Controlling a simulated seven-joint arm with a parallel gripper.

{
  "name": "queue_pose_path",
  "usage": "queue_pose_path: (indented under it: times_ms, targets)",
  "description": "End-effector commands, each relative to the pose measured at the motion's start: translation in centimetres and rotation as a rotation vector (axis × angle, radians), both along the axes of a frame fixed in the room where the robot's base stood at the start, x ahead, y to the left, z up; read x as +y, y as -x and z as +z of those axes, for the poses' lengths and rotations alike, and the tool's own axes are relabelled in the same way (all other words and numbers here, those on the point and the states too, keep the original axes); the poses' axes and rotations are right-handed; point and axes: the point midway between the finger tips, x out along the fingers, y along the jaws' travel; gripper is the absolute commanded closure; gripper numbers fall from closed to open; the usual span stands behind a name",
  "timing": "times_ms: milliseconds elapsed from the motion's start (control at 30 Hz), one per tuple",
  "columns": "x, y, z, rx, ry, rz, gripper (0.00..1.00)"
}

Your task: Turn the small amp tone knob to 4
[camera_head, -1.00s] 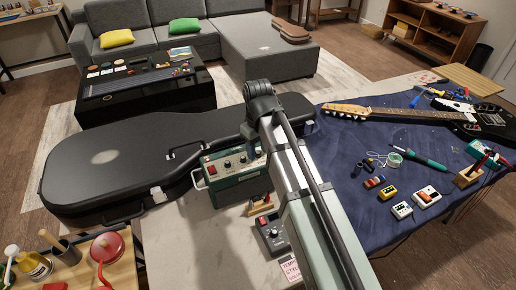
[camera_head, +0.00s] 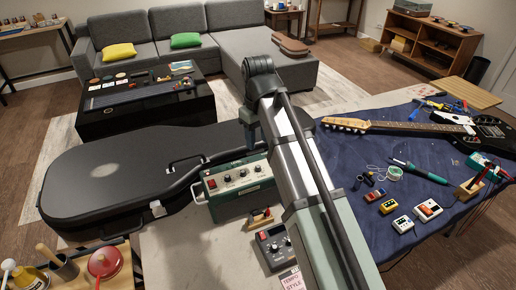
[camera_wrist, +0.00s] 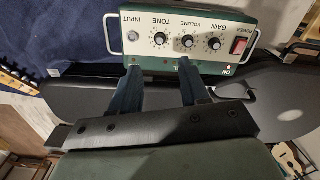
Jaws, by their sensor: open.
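The small amp (camera_head: 240,195) is a green box with a cream panel. It stands on the bench beside the guitar case. In the wrist view its panel (camera_wrist: 201,22) appears upside down. The tone knob (camera_wrist: 160,39), black and silver, sits between the input jack (camera_wrist: 133,36) and the volume knob (camera_wrist: 187,42). Its pointer setting is too small to read. My gripper (camera_wrist: 159,67) is open and empty. Its two blue fingers lie apart below the knob row, one on each side of the tone knob's line, and contact is not visible.
The gain knob (camera_wrist: 214,44) and red power switch (camera_wrist: 238,45) are on the same panel. The black guitar case (camera_head: 110,180) lies close behind the amp. A small wooden stand (camera_head: 260,217) and a dark pedal (camera_head: 273,246) stand in front. The blue mat (camera_head: 340,185) lies right.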

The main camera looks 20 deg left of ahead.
Motion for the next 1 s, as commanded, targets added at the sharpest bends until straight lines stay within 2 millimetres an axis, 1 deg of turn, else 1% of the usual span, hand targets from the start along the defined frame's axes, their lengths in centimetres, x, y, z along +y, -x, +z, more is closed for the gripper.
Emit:
queue_pose_path:
  times_ms: [33, 100, 200, 333, 867, 967, 1000]
  targets:
    - [0.1, -0.1, 0.8, 0.0, -0.001, 0.0, 0.55]
    - [0.1, -0.1, 1.6, 0.0, -0.001, 0.0, 0.55]
    - [0.1, -0.1, 2.6, 0.0, -0.001, 0.0, 0.55]
    - [0.0, 0.0, 3.2, 0.0, 0.0, 0.0, 0.55]
    - [0.0, 0.0, 3.4, 0.0, 0.0, 0.0, 0.55]
    - [-0.2, -0.6, 3.3, -0.006, -0.002, -0.011, 0.55]
    - [-0.4, -1.3, 3.2, -0.013, -0.005, -0.024, 0.55]
